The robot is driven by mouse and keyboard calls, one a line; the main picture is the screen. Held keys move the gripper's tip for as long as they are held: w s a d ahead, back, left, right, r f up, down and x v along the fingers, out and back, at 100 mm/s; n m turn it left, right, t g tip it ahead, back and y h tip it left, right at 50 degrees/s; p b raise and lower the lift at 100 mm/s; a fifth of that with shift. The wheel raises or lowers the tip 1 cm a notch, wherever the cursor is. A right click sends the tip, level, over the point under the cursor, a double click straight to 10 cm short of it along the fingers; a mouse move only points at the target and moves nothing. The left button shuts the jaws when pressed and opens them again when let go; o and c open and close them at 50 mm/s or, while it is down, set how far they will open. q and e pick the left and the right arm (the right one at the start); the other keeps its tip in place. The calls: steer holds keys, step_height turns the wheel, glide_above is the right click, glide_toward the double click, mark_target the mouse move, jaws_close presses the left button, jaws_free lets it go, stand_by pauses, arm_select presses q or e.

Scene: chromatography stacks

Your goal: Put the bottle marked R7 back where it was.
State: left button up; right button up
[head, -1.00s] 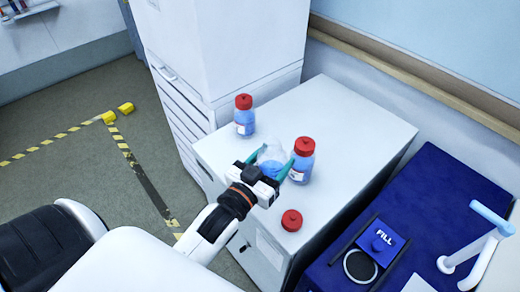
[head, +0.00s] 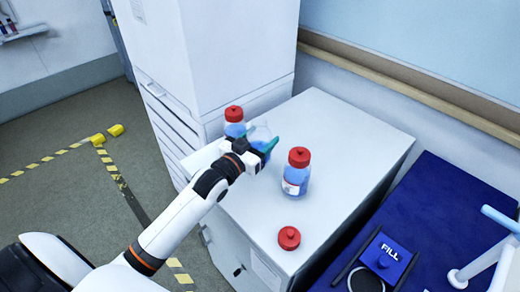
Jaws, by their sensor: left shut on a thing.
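My left gripper (head: 262,150) is over the white cabinet top and shut on an uncapped clear bottle (head: 259,134) with blue liquid low in it. Its label is hidden, so I cannot read R7 on it. A red-capped bottle of blue liquid (head: 235,122) stands just behind and left of the held bottle, partly covered by my gripper. Another red-capped bottle (head: 297,172) with a white label stands to the right; its marking is too small to read. A loose red cap (head: 289,238) lies near the front of the top. My right gripper is not in view.
The white cabinet top (head: 345,135) is free at its back and right. A tall white cabinet (head: 225,50) rises at the back left. A blue surface (head: 440,200) at the right holds a FILL station (head: 387,255) and a white-and-blue fixture (head: 480,262).

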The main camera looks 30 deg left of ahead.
mark_target(260, 148)
arm_select(q)
steer(key=shift+f, duration=1.7)
steer(key=shift+f, duration=0.1)
steer(key=o, duration=1.3)
steer(key=shift+c, duration=0.2)
steer(key=s, duration=0.4)
steer(key=s+a+b, duration=0.1)
steer(key=s, duration=0.7)
steer(key=shift+a, duration=0.35)
